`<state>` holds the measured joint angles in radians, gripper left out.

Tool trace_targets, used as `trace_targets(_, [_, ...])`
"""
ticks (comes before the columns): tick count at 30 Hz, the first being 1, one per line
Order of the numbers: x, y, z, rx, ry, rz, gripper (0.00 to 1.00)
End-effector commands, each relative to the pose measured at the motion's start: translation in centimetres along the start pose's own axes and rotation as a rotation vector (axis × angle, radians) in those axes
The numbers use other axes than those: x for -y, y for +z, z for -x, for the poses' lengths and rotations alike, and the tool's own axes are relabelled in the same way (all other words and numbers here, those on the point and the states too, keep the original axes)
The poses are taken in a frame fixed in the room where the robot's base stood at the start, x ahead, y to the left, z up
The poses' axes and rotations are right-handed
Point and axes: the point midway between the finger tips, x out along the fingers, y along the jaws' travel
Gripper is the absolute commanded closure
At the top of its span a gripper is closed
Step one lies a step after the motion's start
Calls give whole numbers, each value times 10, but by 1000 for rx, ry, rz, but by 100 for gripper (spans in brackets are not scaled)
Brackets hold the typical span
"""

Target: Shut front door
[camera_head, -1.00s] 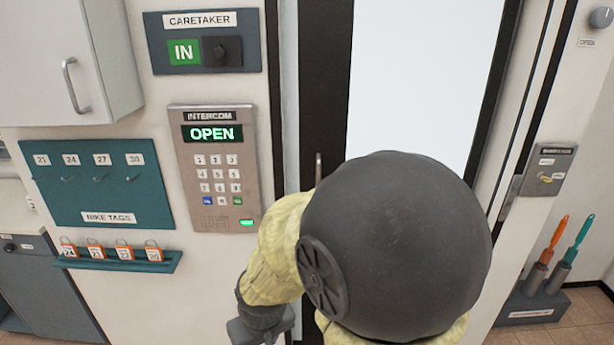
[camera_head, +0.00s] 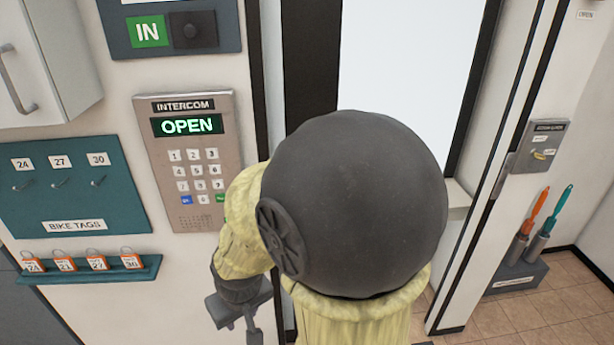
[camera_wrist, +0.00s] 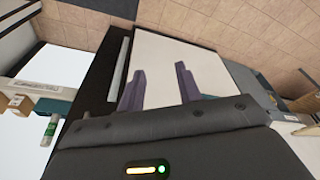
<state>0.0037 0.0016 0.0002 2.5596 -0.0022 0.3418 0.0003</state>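The front door has a dark frame (camera_head: 312,60) around a bright pane (camera_head: 400,60) in the head view. My dark, rounded arm housing hides its lower middle, and I cannot tell how far it stands open. The door handle seen earlier is hidden in the head view. My gripper (camera_head: 238,322) is low, left of the door and below the intercom. In the wrist view, the two purple-grey fingers of my gripper (camera_wrist: 160,72) are apart, with nothing between them. Beyond them are a pale panel and a dark strip with a slim silver bar (camera_wrist: 120,66).
The intercom (camera_head: 190,160) reads OPEN on the wall left of the door. Bike tags hang below a teal board (camera_head: 75,185). At right are a grey wall box (camera_head: 540,146) and a holder (camera_head: 515,278) with orange and teal handles. Tiled floor (camera_head: 570,310) is clear at right.

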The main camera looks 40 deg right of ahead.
Motion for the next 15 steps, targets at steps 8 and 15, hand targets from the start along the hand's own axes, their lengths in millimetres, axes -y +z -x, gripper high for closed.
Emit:
trace_targets(8, [-50,-51,-27,-198,59,-70,65])
trace_targets(15, [-140,-115,-48,-531,146,-146,65])
